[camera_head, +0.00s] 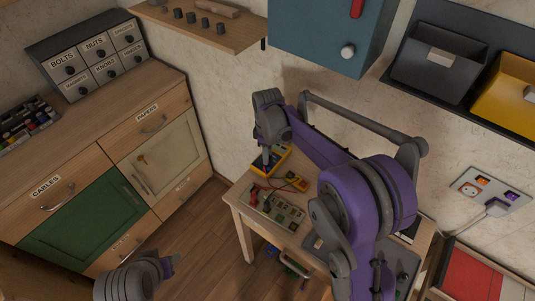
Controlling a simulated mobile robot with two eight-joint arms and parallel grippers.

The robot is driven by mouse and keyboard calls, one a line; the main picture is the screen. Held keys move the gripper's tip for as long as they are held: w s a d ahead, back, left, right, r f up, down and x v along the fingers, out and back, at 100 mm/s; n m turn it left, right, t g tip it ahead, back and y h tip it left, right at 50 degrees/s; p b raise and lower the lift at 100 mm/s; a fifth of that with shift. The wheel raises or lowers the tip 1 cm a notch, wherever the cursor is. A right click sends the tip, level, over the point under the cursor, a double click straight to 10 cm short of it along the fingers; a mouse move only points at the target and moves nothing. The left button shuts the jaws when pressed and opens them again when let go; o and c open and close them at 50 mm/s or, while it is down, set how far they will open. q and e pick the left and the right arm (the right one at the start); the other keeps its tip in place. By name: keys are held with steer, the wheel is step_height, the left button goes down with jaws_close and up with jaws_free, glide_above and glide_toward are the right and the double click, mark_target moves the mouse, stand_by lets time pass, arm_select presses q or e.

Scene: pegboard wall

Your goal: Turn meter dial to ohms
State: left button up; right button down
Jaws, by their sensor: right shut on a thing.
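The yellow meter (284,153) lies on the small wooden table beside the wall. Red and dark leads run from it to a smaller yellow-and-red piece (299,183). My right gripper (267,160) reaches down onto the meter from above, its fingers closed at the meter's face, on the dial. The dial itself is hidden behind the fingers, so its setting cannot be read. A grey and purple part of my left arm shows at the bottom left; its fingers are not visible.
A panel with switches or sockets (275,208) lies in front of the meter on the table (241,201). A blue wall cabinet (325,35) hangs above. A wall socket plate (490,188) is to the right. Drawers (150,115) line the left wall. Open floor lies between.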

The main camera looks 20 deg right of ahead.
steer(key=shift+m+b, duration=0.4)
steer(key=shift+m, duration=1.5)
steer(key=c, duration=0.9)
jaws_free()
step_height(320, 180, up, 11)
